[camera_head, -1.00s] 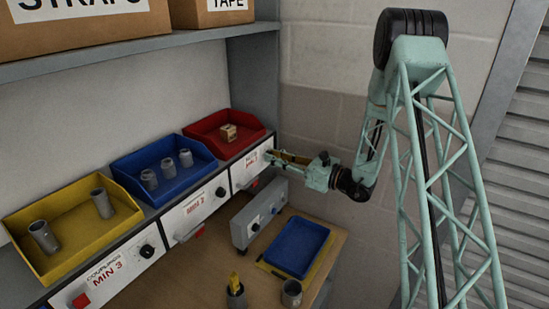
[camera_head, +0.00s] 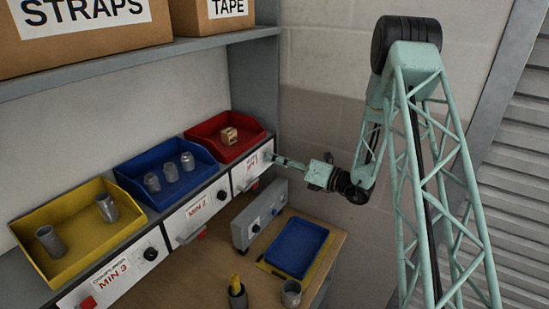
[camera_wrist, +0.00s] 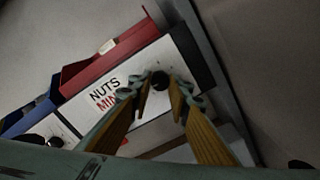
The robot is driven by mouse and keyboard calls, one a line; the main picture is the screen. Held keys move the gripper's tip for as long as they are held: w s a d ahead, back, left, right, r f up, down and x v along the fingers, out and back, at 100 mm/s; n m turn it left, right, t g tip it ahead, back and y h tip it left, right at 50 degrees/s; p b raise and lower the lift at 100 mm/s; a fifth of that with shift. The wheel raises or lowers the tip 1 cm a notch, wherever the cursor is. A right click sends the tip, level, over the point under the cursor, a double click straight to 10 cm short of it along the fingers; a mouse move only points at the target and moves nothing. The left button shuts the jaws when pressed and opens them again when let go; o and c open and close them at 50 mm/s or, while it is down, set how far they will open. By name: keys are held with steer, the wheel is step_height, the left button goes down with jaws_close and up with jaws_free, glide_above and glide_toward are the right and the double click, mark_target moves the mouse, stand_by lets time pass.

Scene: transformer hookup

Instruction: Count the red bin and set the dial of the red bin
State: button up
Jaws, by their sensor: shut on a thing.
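The red bin (camera_head: 218,145) stands at the far end of the bin row and holds a small tan block-like item (camera_head: 229,136). The bin's black dial (camera_wrist: 160,81) sits near the plate's right end. My gripper (camera_head: 269,157) reaches in from the right and is shut on this dial; its fingers lie on either side of it in the wrist view (camera_wrist: 160,96). The dial is hidden by the gripper in the head view, and its setting is not readable.
A blue bin (camera_head: 150,192) and a yellow bin (camera_head: 70,250) hold grey cylinders. A grey box with knobs (camera_head: 258,215), a blue tray (camera_head: 296,250) and two cups stand on the bench below. A shelf with cartons hangs above; a wall is close at right.

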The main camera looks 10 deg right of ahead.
steer(key=shift+m+p, duration=0.35)
steer(key=shift+m, duration=0.55)
steer(key=o, duration=0.9)
steer(key=shift+c, duration=0.2)
steer(key=shift+s+d, duration=0.1)
steer(key=shift+s, duration=0.05)
steer(key=v, duration=1.1)
steer(key=shift+s+d, duration=0.2)
steer(key=shift+d, duration=0.05)
